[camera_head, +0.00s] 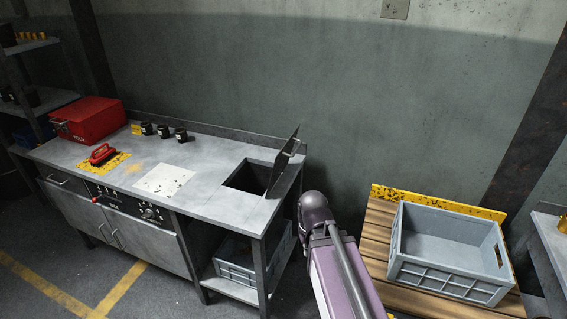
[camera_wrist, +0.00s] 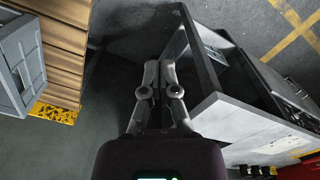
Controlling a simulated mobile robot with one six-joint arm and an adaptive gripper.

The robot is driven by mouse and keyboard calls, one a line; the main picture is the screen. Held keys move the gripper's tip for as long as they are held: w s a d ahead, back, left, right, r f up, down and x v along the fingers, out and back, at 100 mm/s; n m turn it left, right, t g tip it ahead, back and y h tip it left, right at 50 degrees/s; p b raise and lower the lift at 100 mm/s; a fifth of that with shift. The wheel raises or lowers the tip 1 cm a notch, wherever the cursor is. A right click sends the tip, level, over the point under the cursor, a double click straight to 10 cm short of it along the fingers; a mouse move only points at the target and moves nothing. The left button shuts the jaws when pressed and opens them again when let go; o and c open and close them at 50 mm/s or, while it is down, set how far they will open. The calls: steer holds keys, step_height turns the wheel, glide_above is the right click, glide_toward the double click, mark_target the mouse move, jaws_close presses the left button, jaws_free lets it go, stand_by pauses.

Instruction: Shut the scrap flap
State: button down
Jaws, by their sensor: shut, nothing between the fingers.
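The scrap flap (camera_head: 283,163) is a dark plate with a small handle, standing raised and tilted at the right end of the grey bench top. The square scrap opening (camera_head: 246,178) beside it is uncovered and dark inside. In the wrist view I cannot clearly tell the flap from the bench parts. My gripper (camera_wrist: 160,66) is shut and empty, its two fingers close together, beside the bench end. In the head view my arm reaches up just right of the bench and flap; the fingers cannot be made out there.
The grey bench (camera_head: 205,207) carries a red toolbox (camera_head: 90,120), a red-handled brush (camera_head: 102,153), small dark cups and a white sheet (camera_head: 164,181). A grey crate (camera_head: 450,278) stands on a wooden pallet to the right. Another crate sits on the bench's lower shelf. The wall is close behind.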

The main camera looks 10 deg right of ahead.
steer(key=shift+w, duration=0.1)
steer(key=w+d+r+m+t+y+p, duration=0.2)
steer(key=w+r+m, duration=0.3)
steer(key=w+m, duration=0.3)
steer(key=w+d+r+m+t+y+p, duration=0.2)
steer(key=w+d+r+m+y, duration=0.2)
steer(key=w+m, duration=0.4)
steer(key=w+d+r+m+t+y+p, duration=0.2)
steer(key=w+r+m, duration=0.5)
steer(key=w, duration=0.5)
steer(key=shift+w+d+m+y+p, duration=0.3)
steer(key=shift+d+m+y+p, duration=0.2)
steer(key=shift+d+y, duration=0.6)
